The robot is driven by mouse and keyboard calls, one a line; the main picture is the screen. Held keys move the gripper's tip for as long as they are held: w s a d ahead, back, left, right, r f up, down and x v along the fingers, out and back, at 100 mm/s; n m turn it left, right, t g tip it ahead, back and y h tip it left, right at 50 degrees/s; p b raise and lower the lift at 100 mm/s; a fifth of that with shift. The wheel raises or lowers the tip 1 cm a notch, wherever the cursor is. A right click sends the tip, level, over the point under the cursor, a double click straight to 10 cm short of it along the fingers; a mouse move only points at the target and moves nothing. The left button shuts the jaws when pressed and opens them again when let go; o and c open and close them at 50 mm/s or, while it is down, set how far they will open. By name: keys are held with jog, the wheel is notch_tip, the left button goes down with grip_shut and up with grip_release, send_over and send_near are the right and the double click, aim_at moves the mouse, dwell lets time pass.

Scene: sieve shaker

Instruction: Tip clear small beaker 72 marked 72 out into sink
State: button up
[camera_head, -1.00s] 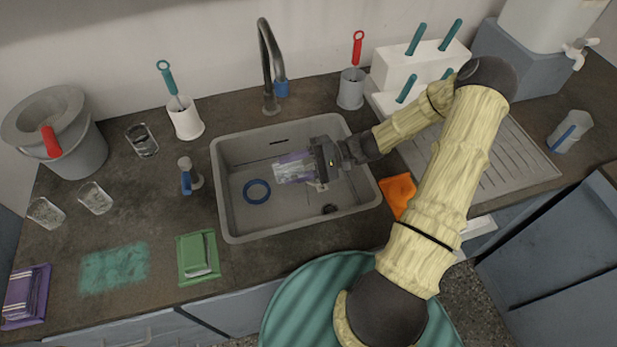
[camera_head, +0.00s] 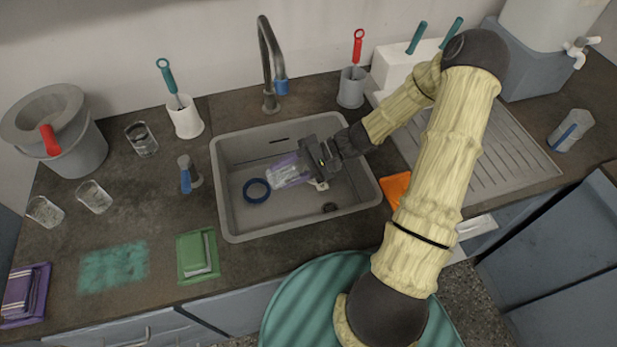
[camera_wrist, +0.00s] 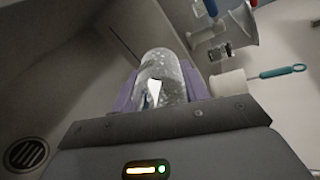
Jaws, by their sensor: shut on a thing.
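My gripper (camera_head: 300,164) is over the sink (camera_head: 233,232), shut on a clear beaker (camera_head: 284,172). The beaker lies tilted over on its side, with its mouth end pointing left and down into the basin. In the wrist view the beaker (camera_wrist: 163,75) sits between the two purple fingers, with whitish specks on its wall. Its number mark cannot be read. I cannot tell whether anything is still inside it. The sink's drain (camera_wrist: 27,154) shows at the lower left of the wrist view.
A blue ring (camera_head: 256,190) lies in the basin, left of the beaker. The faucet (camera_head: 268,65) stands behind the sink. A blue-handled tool (camera_head: 187,176) and several glasses stand to the left. An orange cloth (camera_head: 396,188) lies right of the sink.

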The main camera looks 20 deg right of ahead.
aim_at(273, 183)
jog(key=shift+a+h, duration=0.1)
jog(key=shift+h, duration=0.4)
jog(key=shift+f, duration=0.15)
jog(key=shift+h+p, duration=0.55)
jog(key=shift+h, duration=0.05)
jog(key=h, duration=0.1)
jog(key=f+h+p, duration=0.1)
jog(key=h, duration=0.1)
jog(key=shift+a, duration=0.15)
jog(key=shift+a+f+h+p, duration=0.35)
jog(key=shift+h, duration=0.45)
jog(key=shift+a+f+h+p, duration=0.25)
jog(key=shift+a+h+p, duration=0.4)
jog(key=shift+h+p, duration=0.2)
jog(key=shift+a+f+h+p, duration=0.2)
jog(key=shift+a+h+p, duration=0.45)
jog(key=shift+h+p, duration=0.15)
jog(key=a+h+p, duration=0.1)
jog(key=p, duration=0.3)
jog(key=a+f+h+p, duration=0.1)
jog(key=h+p, duration=0.1)
jog(key=p, duration=0.3)
jog(key=shift+a+h, duration=0.25)
